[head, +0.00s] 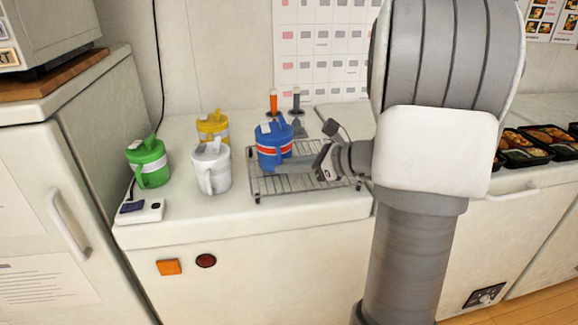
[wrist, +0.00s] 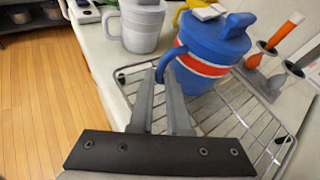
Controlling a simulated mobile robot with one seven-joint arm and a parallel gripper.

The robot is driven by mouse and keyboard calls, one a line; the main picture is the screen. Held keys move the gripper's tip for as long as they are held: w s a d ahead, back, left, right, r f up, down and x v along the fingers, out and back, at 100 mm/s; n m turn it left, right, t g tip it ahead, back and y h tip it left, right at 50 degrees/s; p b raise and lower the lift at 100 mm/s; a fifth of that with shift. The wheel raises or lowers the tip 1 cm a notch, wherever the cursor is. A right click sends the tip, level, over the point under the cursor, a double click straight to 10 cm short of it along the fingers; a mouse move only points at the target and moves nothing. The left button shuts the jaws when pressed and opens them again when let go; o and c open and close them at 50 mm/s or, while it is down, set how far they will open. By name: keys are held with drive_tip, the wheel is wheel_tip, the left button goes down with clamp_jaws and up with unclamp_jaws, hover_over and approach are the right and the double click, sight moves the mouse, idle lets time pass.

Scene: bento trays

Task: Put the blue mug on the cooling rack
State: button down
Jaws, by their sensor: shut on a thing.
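The blue mug (head: 272,146) has a red and white band and a lid. It is upright over the back left part of the wire cooling rack (head: 262,186) on the white counter. My gripper (head: 290,166) reaches in from the right. In the wrist view, its fingers (wrist: 162,80) are shut on the handle of the blue mug (wrist: 215,55). The rack (wrist: 235,125) shows beneath and beside the mug. Whether the mug's base touches the wires or hangs just above them is hard to tell.
A white mug (head: 211,167) stands close left of the rack. A green mug (head: 148,161) and a yellow mug (head: 212,125) stand farther left and behind. A holder with orange and grey handled tools (head: 297,112) is behind the rack. Food trays (head: 520,153) lie at right.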

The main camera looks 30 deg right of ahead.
drive_tip(key=c, duration=1.3)
unclamp_jaws()
drive_tip(key=shift+f, duration=0.2)
drive_tip(key=o, duration=0.4)
drive_tip(key=shift+r, duration=0.1)
drive_tip(key=shift+r, duration=0.15)
drive_tip(key=shift+s+d+r, duration=0.15)
drive_tip(key=shift+s+d, duration=0.05)
drive_tip(key=p+v, duration=0.2)
drive_tip(key=v, duration=0.9)
drive_tip(key=shift+s+d+p, duration=0.1)
drive_tip(key=shift+s+p, duration=0.15)
drive_tip(key=shift+p, duration=0.1)
